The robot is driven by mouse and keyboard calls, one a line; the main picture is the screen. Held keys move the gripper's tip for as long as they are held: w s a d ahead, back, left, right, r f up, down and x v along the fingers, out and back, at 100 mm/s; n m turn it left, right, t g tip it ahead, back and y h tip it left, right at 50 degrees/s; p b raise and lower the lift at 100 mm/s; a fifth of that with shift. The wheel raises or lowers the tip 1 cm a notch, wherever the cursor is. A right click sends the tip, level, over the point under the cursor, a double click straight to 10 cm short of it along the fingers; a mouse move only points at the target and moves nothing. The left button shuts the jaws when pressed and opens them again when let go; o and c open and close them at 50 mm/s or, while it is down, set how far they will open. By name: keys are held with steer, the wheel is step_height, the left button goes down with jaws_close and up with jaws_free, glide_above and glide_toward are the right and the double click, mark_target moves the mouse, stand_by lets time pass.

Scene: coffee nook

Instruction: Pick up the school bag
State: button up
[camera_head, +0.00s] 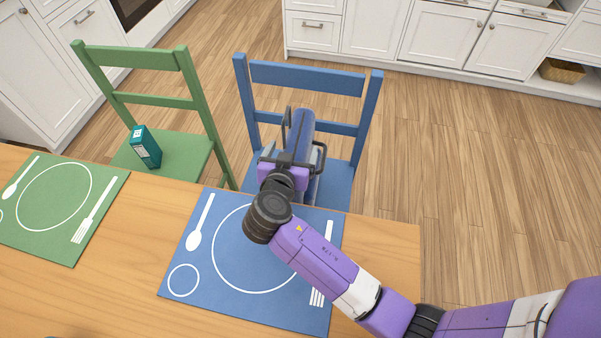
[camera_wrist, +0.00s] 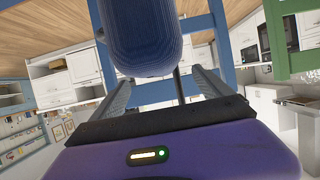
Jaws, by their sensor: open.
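The school bag (camera_head: 302,122) is dark blue and rounded. It stands at the blue chair (camera_head: 308,78), partly hidden behind my gripper. In the wrist view, the bag (camera_wrist: 143,35) fills the upper middle as a ribbed blue shape. My gripper (camera_head: 304,143) reaches over the table's far edge to the bag. Its two grey fingers (camera_wrist: 165,88) are apart, with the bag's lower end in the picture near the gap between them. I cannot tell whether they touch it. The bag's lower part is hidden in the head view.
A green chair (camera_head: 165,148) to the left holds a teal box (camera_head: 145,147). The wooden table (camera_head: 390,245) carries a blue placemat (camera_head: 185,270) and a green placemat (camera_head: 50,240). White cabinets (camera_head: 440,38) line the back. The wooden floor (camera_head: 450,150) on the right is clear.

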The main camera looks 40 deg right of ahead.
mark_target(296, 144)
steer(key=shift+x, duration=2)
steer(key=c, duration=1.9)
steer(key=shift+r, duration=0.25)
jaws_close()
